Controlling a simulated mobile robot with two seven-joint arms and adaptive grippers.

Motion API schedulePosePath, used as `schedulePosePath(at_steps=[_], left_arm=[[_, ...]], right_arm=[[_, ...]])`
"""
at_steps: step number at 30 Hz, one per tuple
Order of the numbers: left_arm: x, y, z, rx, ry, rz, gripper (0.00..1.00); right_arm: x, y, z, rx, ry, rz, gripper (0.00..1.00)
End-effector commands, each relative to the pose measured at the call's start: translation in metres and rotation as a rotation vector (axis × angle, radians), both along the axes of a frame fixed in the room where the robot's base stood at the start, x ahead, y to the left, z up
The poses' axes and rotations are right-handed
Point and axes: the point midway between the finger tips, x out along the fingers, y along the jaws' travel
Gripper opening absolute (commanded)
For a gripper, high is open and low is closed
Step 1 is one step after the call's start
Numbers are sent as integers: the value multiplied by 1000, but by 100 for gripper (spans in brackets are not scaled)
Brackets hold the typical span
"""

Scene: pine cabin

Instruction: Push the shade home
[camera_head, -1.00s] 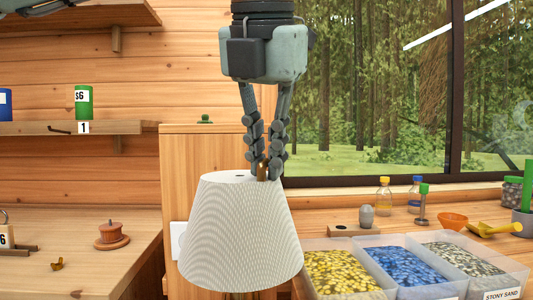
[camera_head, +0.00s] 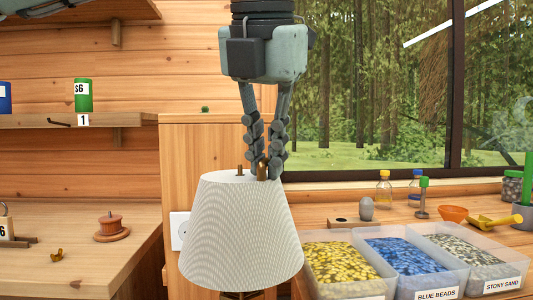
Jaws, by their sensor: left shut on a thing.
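The white ribbed lampshade (camera_head: 240,235) stands upright at the lower middle of the head view, wide end down. A small brass-brown stub (camera_head: 240,172) shows at its top. Part of a dark brown base shows under its lower rim. My left gripper (camera_head: 264,172) points straight down from above, its fingers closed at the right part of the shade's top on a small brass-coloured piece (camera_head: 262,172). Whether that piece is part of the shade I cannot tell. My right gripper is not visible.
A wooden cabinet (camera_head: 180,150) with a white wall plate (camera_head: 179,230) is behind the shade. Clear bins of yellow beads (camera_head: 340,268), blue beads (camera_head: 412,262) and stony sand (camera_head: 470,252) stand close on the right. A wooden counter (camera_head: 60,270) lies left.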

Motion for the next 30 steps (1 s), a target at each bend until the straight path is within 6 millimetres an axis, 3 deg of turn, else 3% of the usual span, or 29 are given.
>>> schedulePosePath(at_steps=[1, 2, 7, 19, 30], left_arm=[[0, 0, 1, 0, -1, 0, 0], [0, 0, 1, 0, -1, 0, 14], [0, 0, 1, 0, -1, 0, 34], [-3, 0, 8, 0, -1, 0, 34], [-32, 4, 76, -2, -3, -1, 34]], right_arm=[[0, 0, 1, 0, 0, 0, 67], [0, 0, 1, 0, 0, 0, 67], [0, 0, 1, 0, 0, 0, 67], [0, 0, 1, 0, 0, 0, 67], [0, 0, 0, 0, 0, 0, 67]])
